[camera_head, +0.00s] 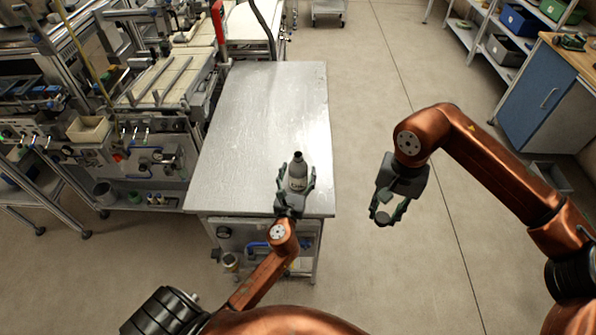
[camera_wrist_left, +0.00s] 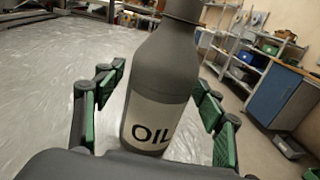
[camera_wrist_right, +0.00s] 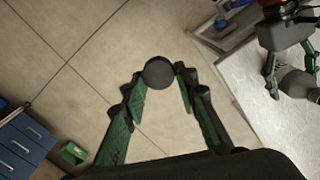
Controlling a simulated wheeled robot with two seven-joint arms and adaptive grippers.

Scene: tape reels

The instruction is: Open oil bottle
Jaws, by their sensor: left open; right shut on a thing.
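The grey oil bottle (camera_head: 297,181) stands upright on the metal table (camera_head: 258,110), near its front right corner. Its white label reads OIL in the left wrist view (camera_wrist_left: 155,118). Its top has a dark neck part, cut off by the frame edge in the left wrist view. My left gripper (camera_head: 296,172) is open, with one finger on each side of the bottle. My right gripper (camera_head: 390,211) is shut on a round dark cap (camera_wrist_right: 158,73), held off the table to the right of the bottle, over the floor.
The table behind the bottle is bare. A workbench (camera_head: 150,130) with equipment and a beige box (camera_head: 90,130) adjoins on the left. Open floor (camera_head: 385,80) lies to the right, with a blue cabinet (camera_head: 545,105) and shelves beyond.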

